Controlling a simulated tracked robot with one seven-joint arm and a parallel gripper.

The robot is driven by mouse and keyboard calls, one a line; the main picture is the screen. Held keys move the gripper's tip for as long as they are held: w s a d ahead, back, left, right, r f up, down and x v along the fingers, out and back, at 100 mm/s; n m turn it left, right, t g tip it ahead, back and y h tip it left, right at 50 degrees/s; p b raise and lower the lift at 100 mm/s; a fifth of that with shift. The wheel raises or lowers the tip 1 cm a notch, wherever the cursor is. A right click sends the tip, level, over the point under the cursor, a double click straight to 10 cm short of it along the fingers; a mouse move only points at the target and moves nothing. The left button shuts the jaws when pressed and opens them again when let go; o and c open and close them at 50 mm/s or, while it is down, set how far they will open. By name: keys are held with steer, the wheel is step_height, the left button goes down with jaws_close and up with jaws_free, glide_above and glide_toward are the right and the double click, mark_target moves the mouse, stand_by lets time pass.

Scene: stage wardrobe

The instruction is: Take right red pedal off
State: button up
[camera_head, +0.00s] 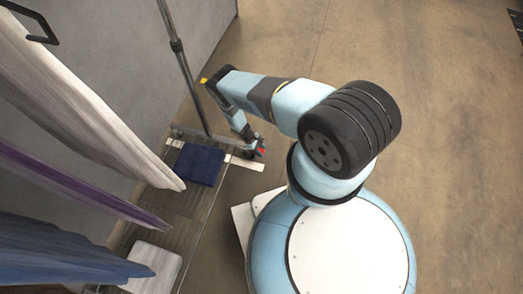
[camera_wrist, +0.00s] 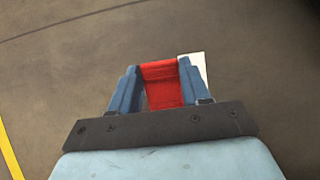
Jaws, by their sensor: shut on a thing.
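The red pedal (camera_wrist: 162,82) sits between the two blue fingers of my gripper (camera_wrist: 160,75) in the wrist view. My gripper is shut on it, with one finger at each side. In the head view the red pedal (camera_head: 261,151) is a small spot at my gripper (camera_head: 257,148), by the right end of the clothes rack's base (camera_head: 215,141). I cannot tell whether the pedal is still joined to the rack. The fingers hide its sides.
A dark blue folded cloth (camera_head: 198,164) lies left of my gripper, near a white strip (camera_head: 244,164). White, purple and blue garments (camera_head: 85,100) hang at the left. A pale folded item (camera_head: 155,268) lies lower left. The floor at right is clear.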

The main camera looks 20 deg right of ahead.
steer(key=o, duration=1.1)
steer(key=shift+w, duration=0.1)
steer(key=shift+c, duration=0.2)
steer(key=v, duration=1.3)
steer(key=shift+w+a+r, duration=0.15)
steer(key=shift+a+r, duration=0.1)
steer(key=shift+r, duration=0.05)
